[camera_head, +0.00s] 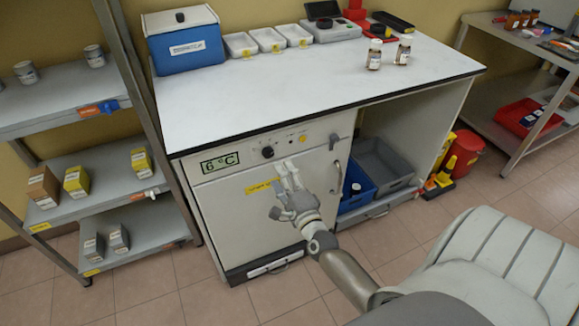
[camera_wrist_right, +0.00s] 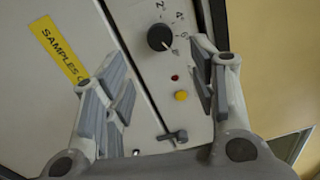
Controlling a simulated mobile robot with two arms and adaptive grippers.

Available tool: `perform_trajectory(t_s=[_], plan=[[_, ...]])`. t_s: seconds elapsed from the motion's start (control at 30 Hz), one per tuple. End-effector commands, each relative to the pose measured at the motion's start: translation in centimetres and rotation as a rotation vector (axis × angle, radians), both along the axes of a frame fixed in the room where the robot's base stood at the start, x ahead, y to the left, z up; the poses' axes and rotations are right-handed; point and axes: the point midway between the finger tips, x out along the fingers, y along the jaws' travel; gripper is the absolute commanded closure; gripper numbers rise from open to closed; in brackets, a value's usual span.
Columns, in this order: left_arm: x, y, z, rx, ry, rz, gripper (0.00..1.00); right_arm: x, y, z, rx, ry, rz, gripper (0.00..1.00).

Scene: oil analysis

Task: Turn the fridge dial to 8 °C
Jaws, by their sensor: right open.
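The fridge (camera_head: 240,215) is built in under the white-topped bench. Its display (camera_head: 220,162) reads 6 °C. The black dial (camera_head: 267,152) sits right of the display on the front panel. In the right wrist view the dial (camera_wrist_right: 160,37) has a pale pointer and printed numbers around it, and it lies beyond the fingertips. My right gripper (camera_head: 288,180) is in front of the fridge door, below and right of the dial. In the wrist view its fingers (camera_wrist_right: 160,75) are spread wide with nothing between them. My left gripper is not in view.
A yellow button (camera_wrist_right: 181,96) and small red light (camera_wrist_right: 175,78) sit beside the dial. A lever (camera_head: 334,140) and door handle (camera_head: 337,177) are farther right. Blue and grey crates (camera_head: 385,163) stand under the bench. A shelf rack (camera_head: 120,105) stands left.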

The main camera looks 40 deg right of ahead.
Motion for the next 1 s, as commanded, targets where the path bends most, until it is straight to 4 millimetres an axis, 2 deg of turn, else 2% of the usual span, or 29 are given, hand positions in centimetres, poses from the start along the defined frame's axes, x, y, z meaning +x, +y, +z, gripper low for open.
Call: perform_trajectory(t_s=[0.1,0.33,1.0], plan=[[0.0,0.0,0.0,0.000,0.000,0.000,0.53,-2.0,0.5,-0.2,0.000,0.002,0.000,0.47],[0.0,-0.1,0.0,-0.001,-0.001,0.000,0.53,-3.9,1.0,-0.2,0.000,0.000,0.000,0.47],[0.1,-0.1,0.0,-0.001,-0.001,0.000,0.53,-4.2,1.1,-0.5,-0.006,0.007,0.002,0.47]])
